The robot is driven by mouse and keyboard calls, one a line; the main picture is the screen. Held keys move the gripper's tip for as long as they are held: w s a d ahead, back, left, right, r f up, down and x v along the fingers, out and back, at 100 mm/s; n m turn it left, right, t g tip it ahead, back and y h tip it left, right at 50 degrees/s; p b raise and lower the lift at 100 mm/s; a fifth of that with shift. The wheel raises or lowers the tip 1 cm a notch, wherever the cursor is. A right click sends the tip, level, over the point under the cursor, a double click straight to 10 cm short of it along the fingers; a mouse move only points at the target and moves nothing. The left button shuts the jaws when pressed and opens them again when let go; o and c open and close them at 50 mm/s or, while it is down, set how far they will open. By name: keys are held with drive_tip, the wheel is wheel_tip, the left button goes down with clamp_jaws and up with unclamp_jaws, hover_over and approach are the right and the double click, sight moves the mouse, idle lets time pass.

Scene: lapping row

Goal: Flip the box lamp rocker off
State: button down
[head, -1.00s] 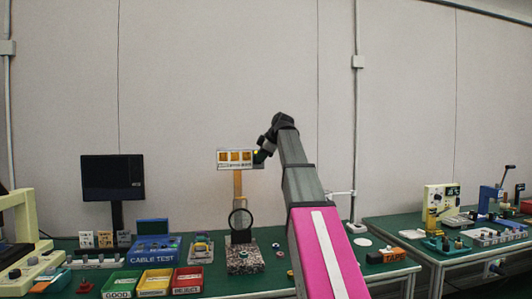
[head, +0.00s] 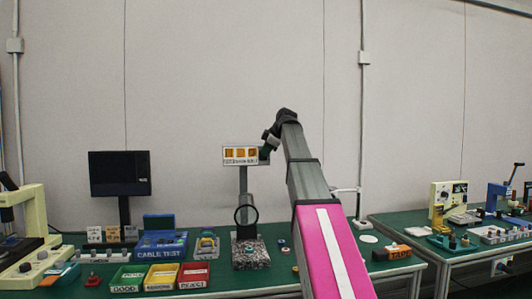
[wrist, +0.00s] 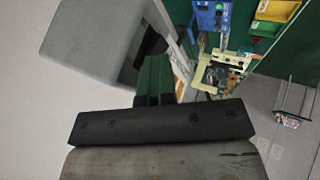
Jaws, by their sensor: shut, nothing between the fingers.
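The box lamp (head: 241,155) is a pale sign box with three orange windows, high on a grey post (head: 243,180) above the bench. My gripper (head: 264,153) is at its right end, fingers shut and empty. In the wrist view the green fingers (wrist: 154,78) point at a large grey body with a dark part (wrist: 150,44), probably the lamp's end. The fingertips overlap that dark part; I cannot tell whether they touch it. I cannot make out the rocker or its position.
A magnifier ring (head: 246,214) stands below the lamp on a speckled block (head: 250,252). A black monitor (head: 119,173), a blue cable test box (head: 161,244) and green, yellow and red bins (head: 161,277) are left. The wall behind the lamp is bare.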

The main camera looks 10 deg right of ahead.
drive_tip(key=shift+r, duration=0.1)
drive_tip(key=shift+r, duration=0.7)
